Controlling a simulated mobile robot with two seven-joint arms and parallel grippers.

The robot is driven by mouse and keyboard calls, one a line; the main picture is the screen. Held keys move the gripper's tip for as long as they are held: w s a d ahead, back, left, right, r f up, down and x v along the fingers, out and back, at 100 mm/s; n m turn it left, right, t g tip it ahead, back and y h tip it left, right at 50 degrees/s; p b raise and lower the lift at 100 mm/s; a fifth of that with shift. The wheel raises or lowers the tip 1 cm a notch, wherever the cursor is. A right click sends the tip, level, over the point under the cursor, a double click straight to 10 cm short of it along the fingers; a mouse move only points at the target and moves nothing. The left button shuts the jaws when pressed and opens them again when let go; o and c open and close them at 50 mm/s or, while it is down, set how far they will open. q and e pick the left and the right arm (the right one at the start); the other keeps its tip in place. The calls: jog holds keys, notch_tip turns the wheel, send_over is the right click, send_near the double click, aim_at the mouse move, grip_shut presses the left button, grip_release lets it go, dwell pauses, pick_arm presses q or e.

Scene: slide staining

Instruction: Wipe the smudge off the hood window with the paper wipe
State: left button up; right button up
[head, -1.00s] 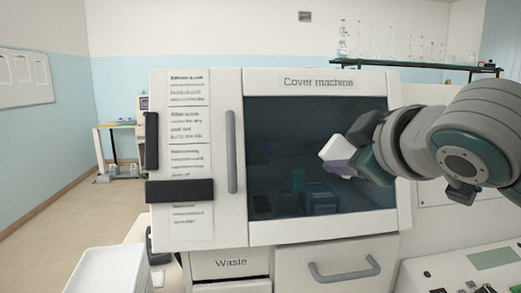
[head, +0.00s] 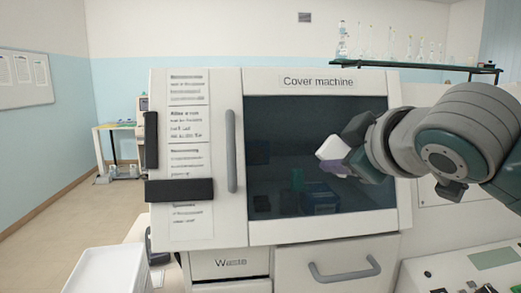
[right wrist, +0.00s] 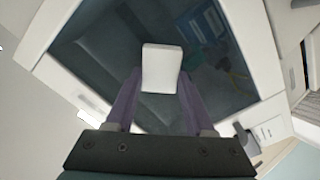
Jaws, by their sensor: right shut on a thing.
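The paper wipe (head: 329,147) is a small white block-like pad in front of the hood window. My right gripper (head: 340,160) is shut on it, with purple fingers on either side. In the right wrist view the wipe (right wrist: 162,68) sits between the fingertips (right wrist: 160,82). The hood window (head: 275,135) is a dark pane in the white machine labelled "Cover machine". The wipe is at or close to the pane; I cannot tell whether it touches. I cannot make out a smudge; the wipe and gripper cover part of the glass. My left gripper is not in view.
A grey vertical handle (head: 231,151) stands left of the window. Below are a "Waste" drawer (head: 230,264) and a drawer with a curved handle (head: 345,271). A white container (head: 105,272) is at lower left. A control panel (head: 470,265) is at lower right. A glassware shelf (head: 415,66) is behind.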

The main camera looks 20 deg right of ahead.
jog(key=shift+w, duration=0.2)
jog(key=shift+s+d+p, duration=0.25)
jog(key=shift+d+p, duration=0.05)
jog(key=shift+d, duration=0.7)
jog(key=shift+s+d+p, duration=0.25)
jog(key=shift+d+p, duration=0.05)
jog(key=shift+d, duration=0.7)
jog(key=shift+w+f, duration=0.1)
jog(key=shift+w+a+p, duration=0.25)
jog(key=shift+a+p, duration=0.1)
jog(key=shift+a, duration=0.65)
jog(key=shift+w+a+p, duration=0.2)
jog(key=shift+a+p, duration=0.15)
jog(key=shift+a, duration=0.65)
jog(key=shift+w+d+r+p, duration=0.15)
jog(key=shift+r+p, duration=0.3)
jog(key=shift+p, duration=0.15)
jog(key=d, duration=0.2)
jog(key=s+d+p, duration=0.1)
jog(key=d, duration=0.1)
jog(key=shift+a+f+p, duration=0.1)
jog(key=shift+p, duration=0.2)
